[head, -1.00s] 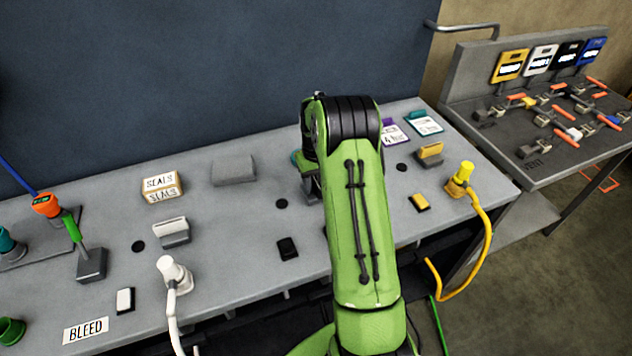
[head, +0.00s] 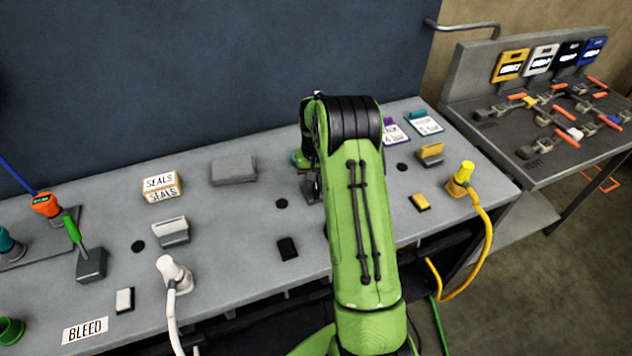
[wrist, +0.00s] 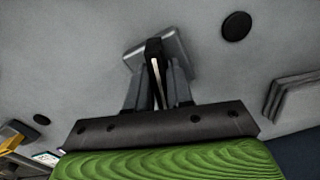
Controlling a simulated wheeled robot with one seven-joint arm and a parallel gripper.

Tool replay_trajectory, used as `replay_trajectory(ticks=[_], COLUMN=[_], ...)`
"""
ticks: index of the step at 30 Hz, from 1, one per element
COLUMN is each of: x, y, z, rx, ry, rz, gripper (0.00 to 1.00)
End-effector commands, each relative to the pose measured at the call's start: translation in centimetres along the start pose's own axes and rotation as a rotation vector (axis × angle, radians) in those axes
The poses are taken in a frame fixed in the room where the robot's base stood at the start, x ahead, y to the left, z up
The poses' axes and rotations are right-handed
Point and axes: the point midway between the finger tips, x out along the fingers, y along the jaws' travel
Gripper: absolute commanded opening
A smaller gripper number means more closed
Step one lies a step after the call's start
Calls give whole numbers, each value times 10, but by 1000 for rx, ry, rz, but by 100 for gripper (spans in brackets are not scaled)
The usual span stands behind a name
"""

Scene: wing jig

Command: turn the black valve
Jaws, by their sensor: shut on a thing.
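The black valve (wrist: 153,48) shows in the wrist view as a dark upright handle on a grey square base (wrist: 172,44) fixed to the bench. My gripper (wrist: 157,75) is shut on its handle, with a grey finger on each side and a pale strip between them. The fingers hide part of the handle. In the head view my green arm hides most of the valve, and only a bit of my gripper (head: 310,188) shows left of the arm.
The grey bench (head: 235,225) carries a white valve (head: 170,228) and a yellow valve (head: 431,150). A white hose plug (head: 173,270) and a yellow hose plug (head: 461,175) stand near the front edge. A SEALS box (head: 161,187) and a grey block (head: 234,169) lie behind.

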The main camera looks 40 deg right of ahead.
Motion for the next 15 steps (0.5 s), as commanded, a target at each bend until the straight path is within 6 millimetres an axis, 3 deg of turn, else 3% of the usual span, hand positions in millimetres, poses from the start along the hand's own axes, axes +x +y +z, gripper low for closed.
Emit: replay_trajectory(ticks=[15], x=[0], y=[-3], z=[-1], rx=[488], ry=[2], rz=[-2], gripper=[0])
